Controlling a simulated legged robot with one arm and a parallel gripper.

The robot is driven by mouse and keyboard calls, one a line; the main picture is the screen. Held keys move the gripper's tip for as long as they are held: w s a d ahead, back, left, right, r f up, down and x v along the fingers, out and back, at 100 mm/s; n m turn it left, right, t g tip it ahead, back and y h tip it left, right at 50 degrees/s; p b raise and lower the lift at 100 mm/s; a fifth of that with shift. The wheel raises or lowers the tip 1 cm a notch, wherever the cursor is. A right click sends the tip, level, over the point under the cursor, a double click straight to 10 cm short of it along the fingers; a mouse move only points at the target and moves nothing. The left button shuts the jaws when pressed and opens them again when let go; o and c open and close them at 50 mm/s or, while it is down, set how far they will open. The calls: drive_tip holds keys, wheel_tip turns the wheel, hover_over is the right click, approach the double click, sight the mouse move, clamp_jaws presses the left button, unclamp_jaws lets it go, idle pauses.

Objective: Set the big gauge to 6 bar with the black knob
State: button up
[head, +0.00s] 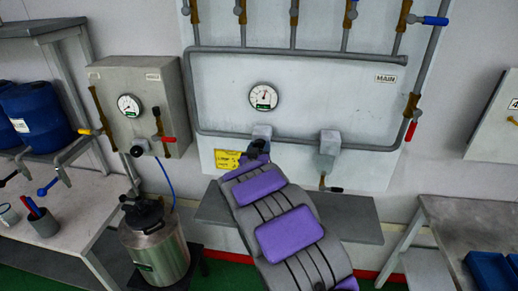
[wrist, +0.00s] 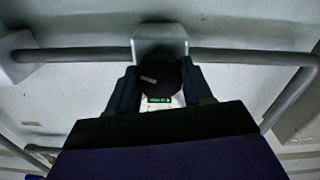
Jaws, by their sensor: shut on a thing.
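The big gauge (head: 263,97) is a round white dial on the pale panel in the head view. Its thin needle points roughly upward; the scale numbers are too small to read. The black knob (wrist: 160,72) sits on a grey block below the gauge, with a light mark pointing left in the wrist view. My gripper (wrist: 160,84) is shut on the knob, one finger at each side. In the head view my gripper (head: 257,150) and purple-padded arm hide most of the knob.
Grey pipes (head: 300,53) run around the panel. A second grey block (head: 329,143) is right of the knob. A smaller gauge (head: 129,105) is on a box at left. A steel pot (head: 155,248) stands below it. A grey shelf (head: 350,212) juts out under the panel.

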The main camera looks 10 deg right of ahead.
drive_tip(key=shift+c, duration=0.2)
drive_tip(key=shift+m+b, duration=1.95)
drive_tip(key=shift+m, duration=1.65)
drive_tip(key=o, duration=1)
drive_tip(key=shift+o, duration=0.2)
drive_tip(key=shift+s, duration=0.1)
drive_tip(key=p+v, duration=0.2)
drive_tip(key=v, duration=1.5)
drive_tip(key=shift+a, duration=0.15)
